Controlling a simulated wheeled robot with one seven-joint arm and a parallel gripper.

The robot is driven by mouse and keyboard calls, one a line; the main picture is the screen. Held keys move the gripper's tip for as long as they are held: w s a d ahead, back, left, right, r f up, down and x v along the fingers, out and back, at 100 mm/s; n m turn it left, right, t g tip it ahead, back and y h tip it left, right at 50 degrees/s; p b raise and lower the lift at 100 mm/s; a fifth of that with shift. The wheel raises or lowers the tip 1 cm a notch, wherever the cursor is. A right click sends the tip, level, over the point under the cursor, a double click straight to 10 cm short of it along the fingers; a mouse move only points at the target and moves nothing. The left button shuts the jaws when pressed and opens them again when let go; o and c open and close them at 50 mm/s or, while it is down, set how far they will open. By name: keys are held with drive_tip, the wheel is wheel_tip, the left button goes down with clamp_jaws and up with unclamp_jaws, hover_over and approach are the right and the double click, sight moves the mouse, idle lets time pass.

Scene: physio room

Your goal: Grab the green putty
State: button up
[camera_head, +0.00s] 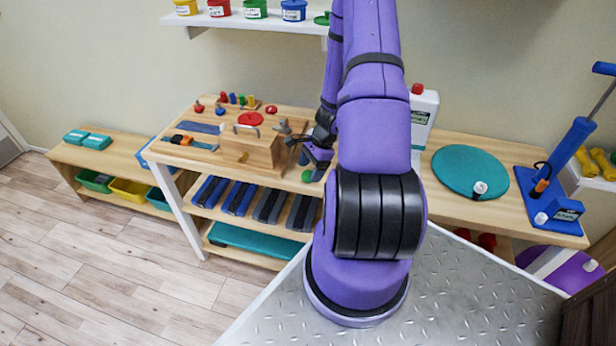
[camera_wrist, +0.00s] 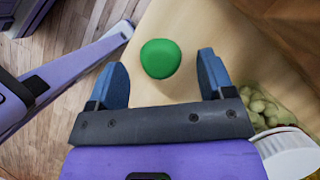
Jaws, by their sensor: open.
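The green putty (camera_wrist: 160,58) is a smooth rounded lump on the light wooden tabletop (camera_wrist: 160,25) in the wrist view. My gripper (camera_wrist: 160,66) is open and empty, with its two blue fingers to the left and right of the putty and a gap on each side. In the head view a small green lump (camera_head: 307,176) shows at the front of the table, close under my gripper (camera_head: 318,160). My arm partly hides that area. I cannot tell the height of the fingers above the table.
A wooden box with a red disc (camera_head: 250,119) stands left of my gripper. A white bottle (camera_head: 423,112) with a red cap stands behind my arm. A teal disc (camera_head: 462,168) lies to the right. In the wrist view a container with a white lid (camera_wrist: 286,152) is close to the right finger.

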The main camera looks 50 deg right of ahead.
drive_tip(key=shift+w+a+f, duration=0.1)
drive_tip(key=shift+a+f, duration=0.1)
drive_tip(key=shift+f, duration=0.45)
drive_tip(key=c, duration=1)
drive_tip(key=shift+o, duration=0.2)
drive_tip(key=shift+r, duration=0.1)
